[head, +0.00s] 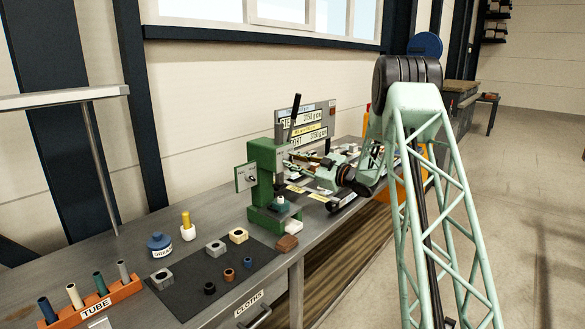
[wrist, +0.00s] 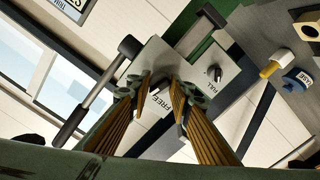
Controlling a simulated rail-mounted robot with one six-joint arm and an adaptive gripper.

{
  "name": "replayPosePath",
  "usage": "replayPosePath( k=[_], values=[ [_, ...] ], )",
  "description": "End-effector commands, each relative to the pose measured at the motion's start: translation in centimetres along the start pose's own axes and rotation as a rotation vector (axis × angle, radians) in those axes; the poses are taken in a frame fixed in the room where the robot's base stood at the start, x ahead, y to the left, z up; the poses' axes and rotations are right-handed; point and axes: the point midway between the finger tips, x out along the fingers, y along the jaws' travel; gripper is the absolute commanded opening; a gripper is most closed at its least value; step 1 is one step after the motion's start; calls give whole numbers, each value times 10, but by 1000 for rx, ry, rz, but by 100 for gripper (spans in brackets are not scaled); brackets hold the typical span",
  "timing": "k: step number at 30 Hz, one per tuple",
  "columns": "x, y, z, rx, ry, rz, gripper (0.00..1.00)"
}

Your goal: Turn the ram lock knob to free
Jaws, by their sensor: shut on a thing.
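The green press (head: 264,158) stands on the bench in the head view, with a pale plate (head: 245,177) on its left side. In the wrist view the plate (wrist: 165,62) is close and tilted. My gripper (wrist: 163,84) is at the plate, its two ribbed fingers closed in from both sides. A FREE label (wrist: 158,101) shows between them. The ram lock knob appears to be between the fingertips, mostly hidden, so its pointing direction cannot be told. A second black knob (wrist: 215,73) with a label beside it sits to the right, clear of the fingers.
A lever (head: 295,112) rises from the press. A dark mat (head: 215,275) with several small blocks and rings lies in front. A blue grease pot (head: 160,246), a yellow-topped bottle (head: 187,227) and an orange tube rack (head: 95,305) stand to the left.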

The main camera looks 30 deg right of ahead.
Motion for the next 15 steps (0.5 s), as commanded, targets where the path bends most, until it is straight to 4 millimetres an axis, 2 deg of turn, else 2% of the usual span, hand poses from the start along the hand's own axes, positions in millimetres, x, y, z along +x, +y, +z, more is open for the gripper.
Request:
replayPosePath(
  k=[15],
  values=[
    [0, -1, 2, -242, 1, 0, 9]
  ],
)
